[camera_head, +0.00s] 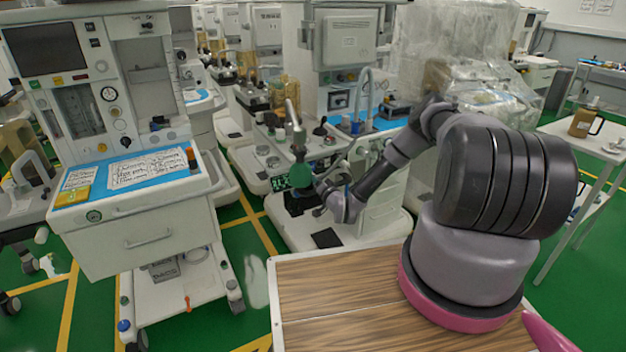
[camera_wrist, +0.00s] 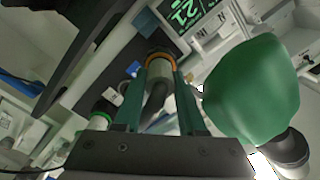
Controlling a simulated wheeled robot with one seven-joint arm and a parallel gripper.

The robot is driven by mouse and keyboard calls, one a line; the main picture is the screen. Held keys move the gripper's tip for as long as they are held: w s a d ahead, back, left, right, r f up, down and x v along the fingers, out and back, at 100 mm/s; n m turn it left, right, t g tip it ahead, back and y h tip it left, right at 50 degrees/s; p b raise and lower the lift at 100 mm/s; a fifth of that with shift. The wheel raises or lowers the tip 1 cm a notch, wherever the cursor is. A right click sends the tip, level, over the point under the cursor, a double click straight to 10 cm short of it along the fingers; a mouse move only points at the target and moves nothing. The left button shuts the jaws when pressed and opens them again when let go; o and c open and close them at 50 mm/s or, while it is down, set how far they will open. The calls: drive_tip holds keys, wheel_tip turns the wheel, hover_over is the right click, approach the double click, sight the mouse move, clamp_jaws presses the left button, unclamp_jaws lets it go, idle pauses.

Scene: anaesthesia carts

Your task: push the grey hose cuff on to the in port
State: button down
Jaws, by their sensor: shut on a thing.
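In the wrist view, my gripper (camera_wrist: 160,100) is shut on the grey hose cuff (camera_wrist: 159,74), with one finger on each side of it. A dark hose bends away below the cuff, between the fingers. An orange-brown ring (camera_wrist: 158,56) shows at the far end of the cuff, against the dark machine body. I cannot tell whether this ring belongs to the in port, or how far the cuff sits on it.
The green bag (camera_wrist: 250,90) hangs close on the right of my gripper in the wrist view. A green-ringed fitting (camera_wrist: 104,108) is close on the left. A lit green display (camera_wrist: 187,12) is above. In the head view, another cart (camera_head: 140,240) stands at left and a wooden top (camera_head: 335,300) in front.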

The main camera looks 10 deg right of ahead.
drive_tip(key=shift+w+a, duration=0.1)
drive_tip(key=shift+w, duration=0.1)
drive_tip(key=shift+c, duration=2)
unclamp_jaws()
drive_tip(key=v, duration=1)
drive_tip(key=shift+s, duration=0.4)
